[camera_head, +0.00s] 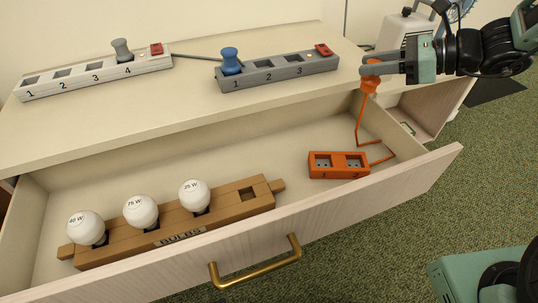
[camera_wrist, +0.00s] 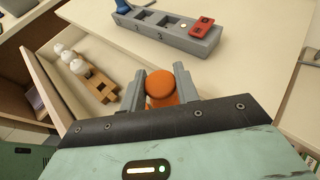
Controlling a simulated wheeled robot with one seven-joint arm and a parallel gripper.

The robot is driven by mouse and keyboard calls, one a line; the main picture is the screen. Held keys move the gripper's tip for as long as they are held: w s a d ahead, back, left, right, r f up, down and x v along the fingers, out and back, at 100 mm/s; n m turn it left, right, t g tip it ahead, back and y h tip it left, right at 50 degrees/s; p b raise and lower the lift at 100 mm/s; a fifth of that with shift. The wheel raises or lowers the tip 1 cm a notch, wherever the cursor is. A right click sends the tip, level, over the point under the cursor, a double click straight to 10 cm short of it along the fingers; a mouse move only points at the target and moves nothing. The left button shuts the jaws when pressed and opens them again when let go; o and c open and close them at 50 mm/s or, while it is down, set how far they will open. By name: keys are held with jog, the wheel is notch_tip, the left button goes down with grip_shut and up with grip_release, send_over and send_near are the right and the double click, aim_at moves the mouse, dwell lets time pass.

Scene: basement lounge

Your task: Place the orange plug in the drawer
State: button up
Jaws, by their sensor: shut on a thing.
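The orange plug (camera_head: 371,80) is between the fingers of my gripper (camera_head: 372,70), above the right end of the open drawer (camera_head: 110,181). In the wrist view the plug's round orange head (camera_wrist: 160,84) sits between the two grey fingertips of my gripper (camera_wrist: 160,90), which is shut on it. An orange cord hangs from the plug down to an orange two-socket block (camera_head: 338,165), which lies in the right part of the drawer. The lower part of the plug is hidden in the wrist view.
A wooden bulb holder (camera_head: 235,200) with three white bulbs fills the drawer's left and middle. On the cabinet top (camera_head: 190,103) stand a white power strip (camera_head: 90,75) with a grey plug and a grey strip (camera_head: 280,70) with a blue plug. Bare drawer floor shows behind the holder.

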jog(key=shift+f, duration=0.1)
jog(key=a+f+b, duration=0.1)
jog(key=f, duration=0.3)
jog(key=w+a+f+b, duration=0.1)
jog(key=f+b, duration=0.1)
jog(key=f, duration=0.3)
jog(key=w+a+f+b, duration=0.1)
jog(key=f, duration=0.4)
jog(key=shift+a+f, duration=0.15)
jog(key=shift+a, duration=0.2)
jog(key=shift+s+d+f, duration=0.1)
jog(key=shift+f, duration=0.15)
jog(key=shift+f+b, duration=0.15)
jog(key=shift+b, duration=0.15)
jog(key=shift+f+b, duration=0.45)
jog(key=shift+f, duration=0.05)
